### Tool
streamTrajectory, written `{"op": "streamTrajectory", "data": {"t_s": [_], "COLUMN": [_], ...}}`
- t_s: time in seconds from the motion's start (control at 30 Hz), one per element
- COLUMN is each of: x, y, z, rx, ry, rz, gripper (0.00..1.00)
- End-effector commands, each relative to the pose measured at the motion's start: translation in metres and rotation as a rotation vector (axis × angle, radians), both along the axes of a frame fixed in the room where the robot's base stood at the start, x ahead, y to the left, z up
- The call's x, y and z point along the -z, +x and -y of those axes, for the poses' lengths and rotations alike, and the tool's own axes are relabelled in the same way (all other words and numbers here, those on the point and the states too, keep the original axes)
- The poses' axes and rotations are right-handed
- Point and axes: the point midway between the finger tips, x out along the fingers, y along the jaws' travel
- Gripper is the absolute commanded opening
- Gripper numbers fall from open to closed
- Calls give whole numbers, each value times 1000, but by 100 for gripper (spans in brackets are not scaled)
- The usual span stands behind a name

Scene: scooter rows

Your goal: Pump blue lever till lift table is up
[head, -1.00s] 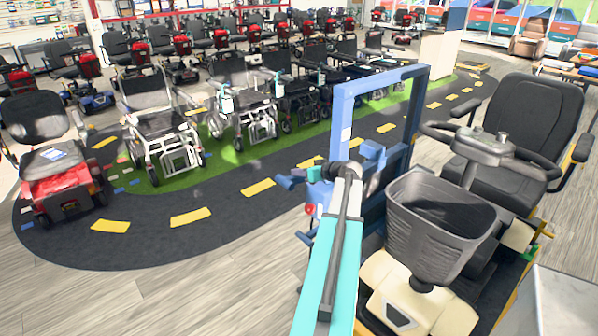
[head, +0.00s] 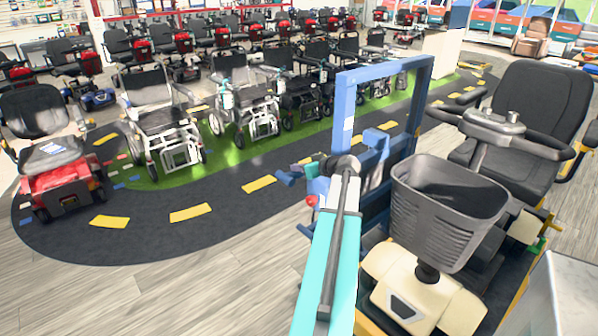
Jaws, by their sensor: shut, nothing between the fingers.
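The lift table's blue upright frame (head: 384,72) stands right of centre, with a mobility scooter (head: 425,285) on the table. The scooter and my arm hide most of the table top. A short blue piece (head: 376,139) shows in front of the frame; I cannot tell whether it is the blue lever. Another small blue end (head: 304,231) shows left of my arm, mostly hidden. My teal arm reaches up from the bottom. My gripper (head: 287,177) seems to be the small blue-grey end left of the wrist, shut and holding nothing. Contact with a lever cannot be made out.
The scooter's grey basket (head: 450,210) and black seat (head: 540,105) stand close right of my arm. A grey box edge (head: 570,290) is at bottom right. Wheelchairs (head: 165,125) and scooters stand behind a dark track (head: 150,232). The wooden floor at left is clear.

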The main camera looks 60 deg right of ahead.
Motion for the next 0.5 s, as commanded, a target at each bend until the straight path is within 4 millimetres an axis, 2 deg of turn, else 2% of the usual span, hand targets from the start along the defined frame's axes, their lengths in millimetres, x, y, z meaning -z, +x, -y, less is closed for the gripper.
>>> {"op": "streamTrajectory", "data": {"t_s": [0.03, 0.5], "x": [10, 36], "y": [0, 1], "z": [-2, -7], "rx": [-1, 1], "ry": [-13, -138], "rz": [-5, -48], "gripper": [0, 0]}}
